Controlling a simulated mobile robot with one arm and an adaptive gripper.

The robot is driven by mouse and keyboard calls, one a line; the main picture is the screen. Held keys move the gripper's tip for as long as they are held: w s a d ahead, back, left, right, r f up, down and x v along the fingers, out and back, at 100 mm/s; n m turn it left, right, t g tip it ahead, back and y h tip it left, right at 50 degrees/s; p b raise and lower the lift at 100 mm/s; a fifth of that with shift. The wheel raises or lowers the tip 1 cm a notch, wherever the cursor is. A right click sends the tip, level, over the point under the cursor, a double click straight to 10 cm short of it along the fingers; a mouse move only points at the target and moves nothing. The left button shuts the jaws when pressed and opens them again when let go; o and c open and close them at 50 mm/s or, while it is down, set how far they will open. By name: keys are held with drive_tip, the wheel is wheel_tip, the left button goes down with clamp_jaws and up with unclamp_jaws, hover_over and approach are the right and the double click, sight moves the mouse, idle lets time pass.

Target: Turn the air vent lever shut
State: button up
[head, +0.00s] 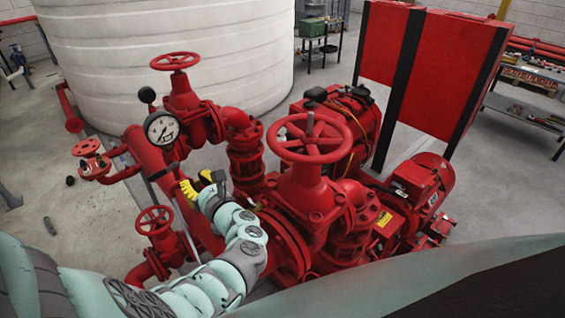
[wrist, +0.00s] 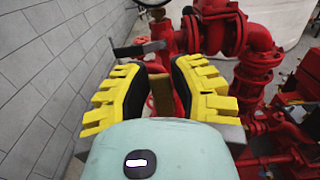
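A grey lever (wrist: 137,49) with a bent end sits beyond my fingertips in the wrist view, running left from the red pipework. The lever looks clear of the fingers. Its lower joint is partly hidden.
A pressure gauge (head: 162,129) stands just behind my gripper. A large red handwheel (head: 311,138) is to the right, and a smaller one (head: 155,220) is at lower left. Red pipes crowd around my arm. A white tank (head: 165,60) stands behind. Open floor lies at left.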

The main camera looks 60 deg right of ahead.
clamp_jaws()
drive_tip(key=w+a+f+n+b, duration=0.1)
drive_tip(key=a+f+n+b, duration=0.5)
drive_tip(key=n+b, duration=0.8)
drive_tip(key=a+b, duration=0.1)
drive_tip(key=b, duration=0.8)
drive_tip(key=shift+w+n+b, duration=0.3)
drive_tip(key=shift+w+n, duration=0.1)
drive_tip(key=shift+a, duration=0.1)
drive_tip(key=shift+r, duration=0.1)
